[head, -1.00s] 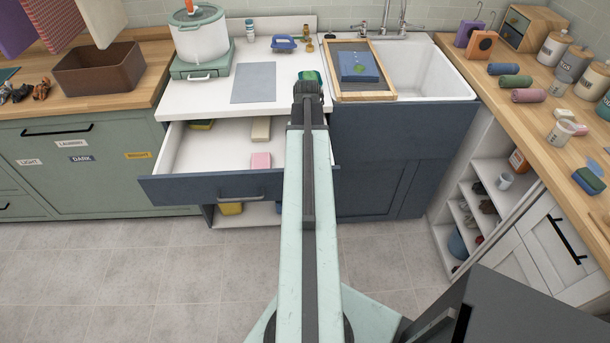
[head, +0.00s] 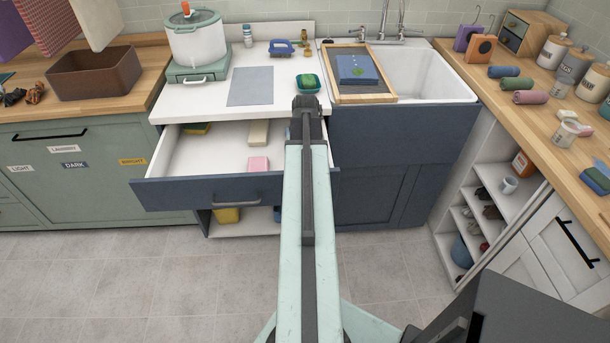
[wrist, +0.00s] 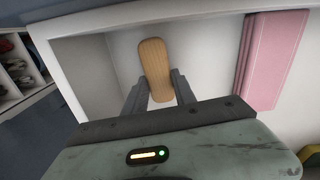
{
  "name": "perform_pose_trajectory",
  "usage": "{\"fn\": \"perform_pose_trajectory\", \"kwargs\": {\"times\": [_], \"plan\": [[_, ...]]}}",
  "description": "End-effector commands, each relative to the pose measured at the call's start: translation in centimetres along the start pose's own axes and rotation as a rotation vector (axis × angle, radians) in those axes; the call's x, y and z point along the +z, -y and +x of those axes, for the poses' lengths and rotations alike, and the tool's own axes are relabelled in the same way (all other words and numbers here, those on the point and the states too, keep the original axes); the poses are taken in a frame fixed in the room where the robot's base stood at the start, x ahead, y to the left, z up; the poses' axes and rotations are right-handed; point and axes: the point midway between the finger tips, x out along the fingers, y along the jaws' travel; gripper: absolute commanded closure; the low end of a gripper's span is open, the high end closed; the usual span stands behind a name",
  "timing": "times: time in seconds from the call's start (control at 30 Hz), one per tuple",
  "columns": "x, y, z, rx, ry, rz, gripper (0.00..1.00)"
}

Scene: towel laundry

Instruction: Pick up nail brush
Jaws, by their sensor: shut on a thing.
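The nail brush (wrist: 155,55) shows in the wrist view as a rounded, light wooden block inside the white drawer. My gripper (wrist: 160,82) has a finger on each side of its near end and is shut on it. Bristles cannot be seen. I cannot tell whether the brush touches the drawer floor. In the head view the end of my arm is over the right part of the open drawer (head: 235,188), and it hides the fingers and the brush.
The drawer also holds a pink block (head: 258,164), a cream block (head: 259,132) and a yellow-green sponge (head: 196,128). The counter (head: 195,107) overhangs the drawer's back. A teal dish (head: 308,86) with a green sponge stands near the counter's edge. The sink (head: 432,75) is to the right.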

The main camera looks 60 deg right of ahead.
Motion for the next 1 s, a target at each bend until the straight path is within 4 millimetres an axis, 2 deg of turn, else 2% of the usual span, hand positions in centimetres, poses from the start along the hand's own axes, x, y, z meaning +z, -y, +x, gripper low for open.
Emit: {"fn": "perform_pose_trajectory", "kwargs": {"times": [0.27,0.37,0.6,0.73,0.83,1.0], "plan": [[0.0,0.1,-0.8,0.0,0.0,-0.001,1.0],[0.0,0.1,-2.1,0.0,0.0,-0.001,1.0],[0.0,0.1,-7.3,0.0,0.0,-0.001,1.0],[0.0,0.1,-9.6,0.0,0.0,-0.002,1.0],[0.0,0.1,-10.3,0.0,0.0,-0.002,1.0],[0.0,0.1,-10.0,0.0,0.0,-0.002,1.0]]}}
